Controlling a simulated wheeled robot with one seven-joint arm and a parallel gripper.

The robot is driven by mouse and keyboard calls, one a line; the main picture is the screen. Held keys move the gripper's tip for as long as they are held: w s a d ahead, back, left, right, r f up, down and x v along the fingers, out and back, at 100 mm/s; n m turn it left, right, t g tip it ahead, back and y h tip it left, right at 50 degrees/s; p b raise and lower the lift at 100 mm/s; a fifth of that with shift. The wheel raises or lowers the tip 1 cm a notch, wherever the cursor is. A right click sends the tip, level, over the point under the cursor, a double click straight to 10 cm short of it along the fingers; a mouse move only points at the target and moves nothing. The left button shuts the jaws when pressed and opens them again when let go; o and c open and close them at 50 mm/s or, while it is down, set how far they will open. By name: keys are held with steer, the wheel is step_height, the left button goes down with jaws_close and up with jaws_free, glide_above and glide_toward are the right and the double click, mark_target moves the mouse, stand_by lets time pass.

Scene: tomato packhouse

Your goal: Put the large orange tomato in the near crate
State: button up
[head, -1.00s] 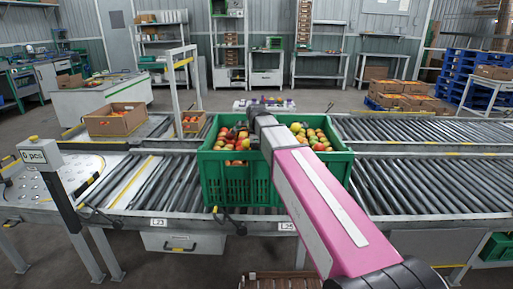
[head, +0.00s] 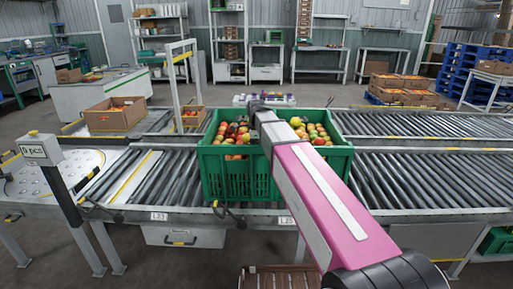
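A large green crate (head: 236,181) full of red, yellow, orange and green tomatoes stands on the roller conveyor in front of me. I cannot tell which tomato is the large orange one. My pink arm reaches out over this crate. My gripper (head: 258,108) is at its far end, above the crate's middle. Its fingers are hidden or too small to make out, so I cannot see whether it holds anything. The arm hides the middle of the crate's contents. A brown slatted crate (head: 275,280) shows partly at the bottom edge, close to me; its inside is mostly out of view.
A counter post with a display (head: 40,149) stands at the left by the conveyor. Cardboard boxes (head: 115,115) stand on the far conveyor at the left. The rollers (head: 430,180) right of the green crate are clear. A small tray of purple-and-white items (head: 275,100) lies behind it.

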steer(key=shift+f, duration=0.45)
steer(key=o, duration=0.8)
steer(key=c, duration=0.3)
steer(key=shift+c, duration=0.2)
steer(key=shift+r, duration=0.1)
steer(key=shift+r, duration=3.45)
